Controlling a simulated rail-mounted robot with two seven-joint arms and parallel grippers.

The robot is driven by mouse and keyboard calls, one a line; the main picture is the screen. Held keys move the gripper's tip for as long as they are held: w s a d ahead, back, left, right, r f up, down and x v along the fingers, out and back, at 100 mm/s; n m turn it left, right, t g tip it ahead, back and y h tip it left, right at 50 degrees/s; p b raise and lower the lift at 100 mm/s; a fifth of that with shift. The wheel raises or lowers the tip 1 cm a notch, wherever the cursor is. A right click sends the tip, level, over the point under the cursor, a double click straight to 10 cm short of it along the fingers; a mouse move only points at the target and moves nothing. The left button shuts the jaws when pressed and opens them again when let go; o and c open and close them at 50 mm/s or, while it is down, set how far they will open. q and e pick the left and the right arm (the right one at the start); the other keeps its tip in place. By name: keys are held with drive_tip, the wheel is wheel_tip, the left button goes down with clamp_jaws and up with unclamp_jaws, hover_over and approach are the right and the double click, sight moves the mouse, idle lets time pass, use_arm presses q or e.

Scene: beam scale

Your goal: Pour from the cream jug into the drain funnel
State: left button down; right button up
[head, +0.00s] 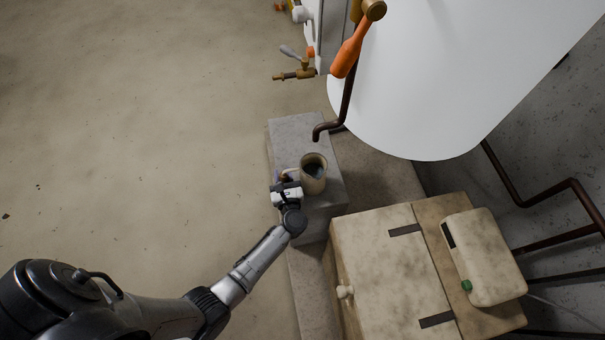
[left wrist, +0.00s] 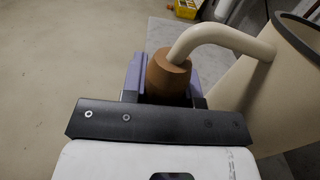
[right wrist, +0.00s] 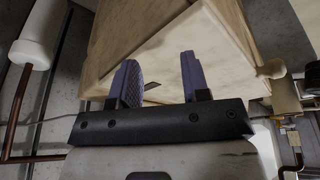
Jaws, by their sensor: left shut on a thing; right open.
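The cream jug (head: 313,178) is upright over the grey block, below the dark pipe's bent end; whether it rests on the block is unclear. Its mouth shows dark contents. In the left wrist view, the jug's cream wall (left wrist: 250,85) is at the right, and a curved handle ends in a brown grip (left wrist: 169,78). My left gripper (head: 285,178) is shut on that grip, beside the jug. My right gripper (right wrist: 159,68) is open and empty in the right wrist view, near a cream cabinet. I cannot make out a drain funnel in any view.
The grey block (head: 293,131) is beside a big white tank (head: 430,70). The dark pipe (head: 345,105) and an orange-handled valve (head: 348,55) are just beyond the jug. A cream cabinet (head: 385,255) stands at the lower right. The floor at left is clear.

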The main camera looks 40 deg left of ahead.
wheel_tip(320, 180, up, 2)
drive_tip(key=shift+a+r+p, duration=0.1)
drive_tip(key=shift+a+p, duration=0.05)
drive_tip(key=shift+p, duration=0.9)
use_arm(q)
wheel_tip(320, 180, up, 10)
drive_tip(key=c, duration=1.5)
unclamp_jaws()
clamp_jaws()
drive_tip(key=shift+r, duration=0.1)
